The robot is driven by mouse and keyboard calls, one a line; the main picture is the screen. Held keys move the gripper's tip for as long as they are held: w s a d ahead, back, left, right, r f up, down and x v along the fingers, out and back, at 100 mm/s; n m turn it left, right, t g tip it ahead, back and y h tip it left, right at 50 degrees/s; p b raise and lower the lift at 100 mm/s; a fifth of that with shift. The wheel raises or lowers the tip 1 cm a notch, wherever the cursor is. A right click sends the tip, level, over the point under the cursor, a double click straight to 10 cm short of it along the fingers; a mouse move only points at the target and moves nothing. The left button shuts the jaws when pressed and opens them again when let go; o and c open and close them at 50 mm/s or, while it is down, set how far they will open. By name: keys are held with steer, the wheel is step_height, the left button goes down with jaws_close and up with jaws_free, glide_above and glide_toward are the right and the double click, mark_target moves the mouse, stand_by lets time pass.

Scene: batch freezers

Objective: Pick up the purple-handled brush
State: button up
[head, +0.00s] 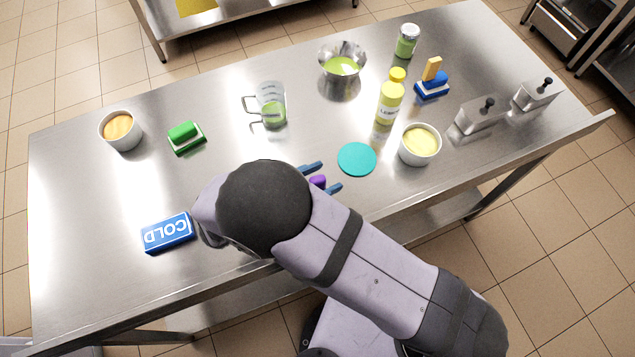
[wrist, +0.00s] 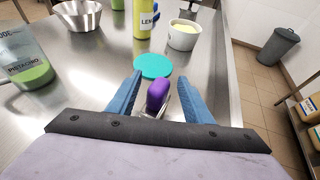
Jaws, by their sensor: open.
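The purple-handled brush (wrist: 158,95) shows in the wrist view as a rounded purple top over a paler metal part. It lies between the two blue fingers of my gripper (wrist: 160,79), which are open, with a visible gap on each side of the purple. In the head view only a small purple patch (head: 318,181) of it shows between the fingertips (head: 327,176). My arm hides the rest of it there. I cannot tell how far the fingers are above the table.
A teal disc (head: 357,159) lies just beyond the fingertips. A white tub (head: 419,146) and a lemon bottle (head: 389,103) stand past it. A measuring jug (head: 271,103) stands behind to the left. A blue COLD pack (head: 168,232) lies left of my arm.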

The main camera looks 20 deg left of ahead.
steer(key=shift+p+x, duration=0.6)
steer(key=shift+x, duration=0.95)
steer(key=shift+c, duration=0.7)
jaws_close()
steer(key=shift+a+r, duration=0.1)
steer(key=shift+r, duration=0.1)
step_height(320, 180, up, 10)
steer(key=b, duration=0.2)
steer(key=shift+f+b, duration=0.2)
steer(key=shift+b, duration=0.2)
